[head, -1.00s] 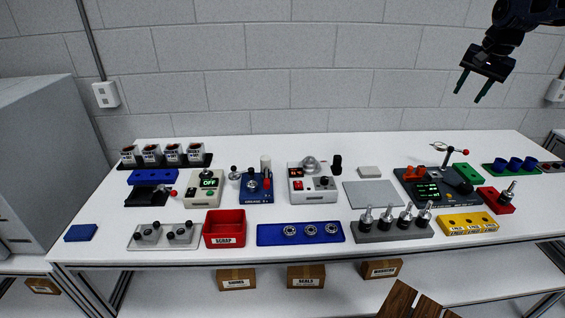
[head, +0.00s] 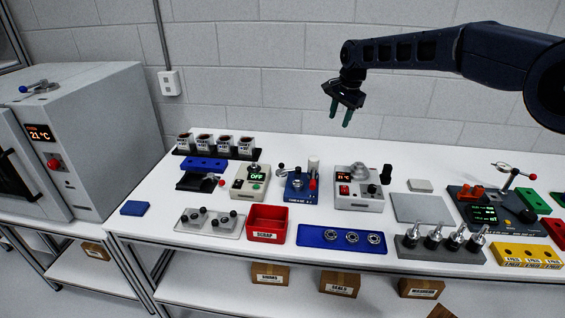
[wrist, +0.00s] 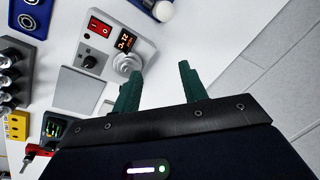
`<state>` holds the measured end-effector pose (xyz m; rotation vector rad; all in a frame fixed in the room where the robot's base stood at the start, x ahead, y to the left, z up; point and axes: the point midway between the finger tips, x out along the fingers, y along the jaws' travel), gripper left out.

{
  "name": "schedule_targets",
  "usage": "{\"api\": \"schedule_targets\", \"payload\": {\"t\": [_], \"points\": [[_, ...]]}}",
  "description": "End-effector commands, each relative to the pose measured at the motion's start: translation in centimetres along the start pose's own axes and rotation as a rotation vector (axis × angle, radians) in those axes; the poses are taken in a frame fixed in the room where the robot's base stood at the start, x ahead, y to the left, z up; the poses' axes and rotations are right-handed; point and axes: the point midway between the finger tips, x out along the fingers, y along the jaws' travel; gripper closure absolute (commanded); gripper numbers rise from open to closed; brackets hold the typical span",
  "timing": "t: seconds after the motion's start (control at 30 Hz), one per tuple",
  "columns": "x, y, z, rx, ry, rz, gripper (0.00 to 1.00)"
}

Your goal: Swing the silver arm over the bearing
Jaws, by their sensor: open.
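My gripper (head: 340,119) is open and empty, high above the back of the bench near the wall; its green fingers (wrist: 160,72) point at the bench in the wrist view. Three bearings (head: 352,237) lie in a blue tray at the front. A silver arm with a red ball (head: 508,175) rises from the dark tester (head: 485,213) at the right. The grey heater (head: 358,190) has a silver domed part on top and also shows in the wrist view (wrist: 112,45). Which silver arm is meant is unclear.
A red scrap bin (head: 267,224), a grey unit reading OFF (head: 250,180), a grey plate (head: 419,208) and a rack of black-and-silver tools (head: 440,248) crowd the white bench. A large grey oven (head: 100,150) stands at the left. The air around my gripper is clear.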

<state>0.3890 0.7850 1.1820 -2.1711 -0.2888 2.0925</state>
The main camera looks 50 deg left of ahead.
Motion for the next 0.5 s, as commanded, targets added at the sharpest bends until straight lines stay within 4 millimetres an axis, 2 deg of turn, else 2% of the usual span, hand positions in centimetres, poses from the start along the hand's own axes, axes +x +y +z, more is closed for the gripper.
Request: {"api": "schedule_targets", "payload": {"t": [0.03, 0.2, 0.33, 0.4, 0.5], "points": [[1.9, -1.9, 2.7, -0.008, -0.010, 0.005, 0.57], [6.3, -6.1, 9.6, -0.010, -0.031, 0.014, 0.57], [8.3, -7.8, 13.1, -0.007, -0.040, 0.019, 0.57], [8.9, -8.3, 14.2, -0.007, -0.043, 0.020, 0.57], [9.4, -8.6, 14.8, -0.006, -0.044, 0.020, 0.57]]}}
